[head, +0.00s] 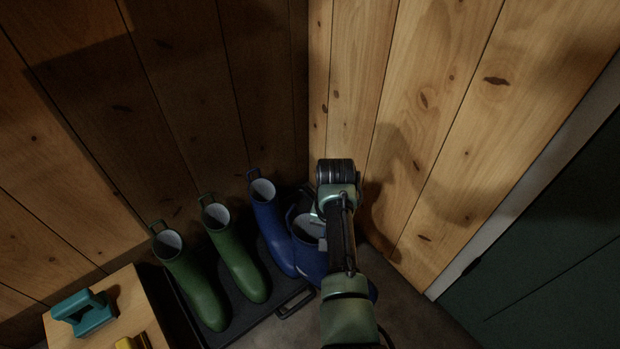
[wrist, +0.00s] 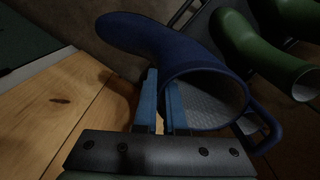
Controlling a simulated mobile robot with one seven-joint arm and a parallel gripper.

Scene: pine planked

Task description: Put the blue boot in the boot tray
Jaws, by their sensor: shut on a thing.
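The held blue boot (head: 309,262) is partly hidden behind my arm in the head view, right of another blue boot (head: 271,228). My gripper (wrist: 162,90) is shut on the upper wall of the held boot, whose shaft and open top (wrist: 165,45) fill the middle of the wrist view. The dark boot tray (head: 264,321) holds a left green boot (head: 196,283), a second green boot (head: 236,252) and the other blue boot, all upright. The held boot is at the tray's right end; whether its sole touches the tray or floor is hidden.
A wooden bench or box (head: 128,297) at lower left carries a teal object (head: 83,313) and a yellow one (head: 131,342). Plank walls meet in a corner close behind the boots. A dark green door (head: 560,270) is at right.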

